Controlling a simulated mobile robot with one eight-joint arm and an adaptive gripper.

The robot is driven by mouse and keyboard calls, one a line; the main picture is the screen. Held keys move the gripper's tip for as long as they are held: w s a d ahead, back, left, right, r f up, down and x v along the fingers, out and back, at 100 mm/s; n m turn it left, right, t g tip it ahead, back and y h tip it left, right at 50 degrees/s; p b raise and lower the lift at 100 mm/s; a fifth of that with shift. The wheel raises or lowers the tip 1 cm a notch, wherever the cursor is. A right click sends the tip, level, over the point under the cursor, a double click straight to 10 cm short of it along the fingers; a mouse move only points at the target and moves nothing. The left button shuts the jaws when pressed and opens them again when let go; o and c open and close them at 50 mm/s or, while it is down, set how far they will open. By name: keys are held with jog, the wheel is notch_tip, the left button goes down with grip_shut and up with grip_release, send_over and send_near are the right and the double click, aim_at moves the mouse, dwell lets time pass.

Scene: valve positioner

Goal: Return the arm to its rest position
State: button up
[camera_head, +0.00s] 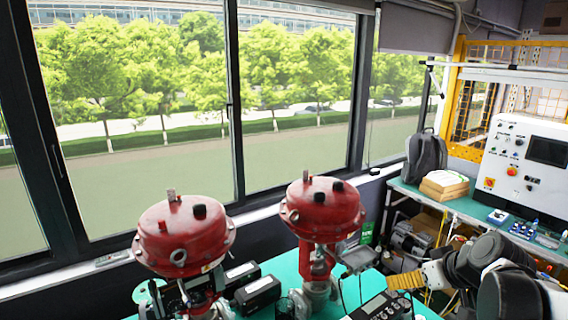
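My arm (510,285) reaches in from the lower right corner, with dark and light links. My gripper (405,281) is at its left end, low in the picture, with a yellow ribbed part showing. It is just above and right of a handheld device with a keypad (378,308). I cannot tell whether its fingers are apart or closed, and no held thing is clearly visible. Two red valve actuators stand on the green table, one at left (183,236) and one nearer the middle (322,208), both left of my gripper.
A grey positioner box (358,258) sits between the middle valve and my gripper. Black boxes (258,293) lie between the valves. A side bench (468,211) at right holds a backpack (425,157), a carton (444,185) and a white control panel (525,160). Windows line the back.

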jog(key=s+a+f+m+h+b, duration=0.1)
jog(key=s+a+f+b, duration=0.4)
jog(key=s, duration=0.4)
jog(key=s+a+f+m+h+b, duration=0.1)
jog(key=s+a+f+b, duration=0.3)
jog(key=s+f+b, duration=0.4)
jog(key=shift+s+a+f+m+g+b, duration=0.25)
jog(key=shift+s+a+m+g+b, duration=0.15)
jog(key=shift+s, duration=0.65)
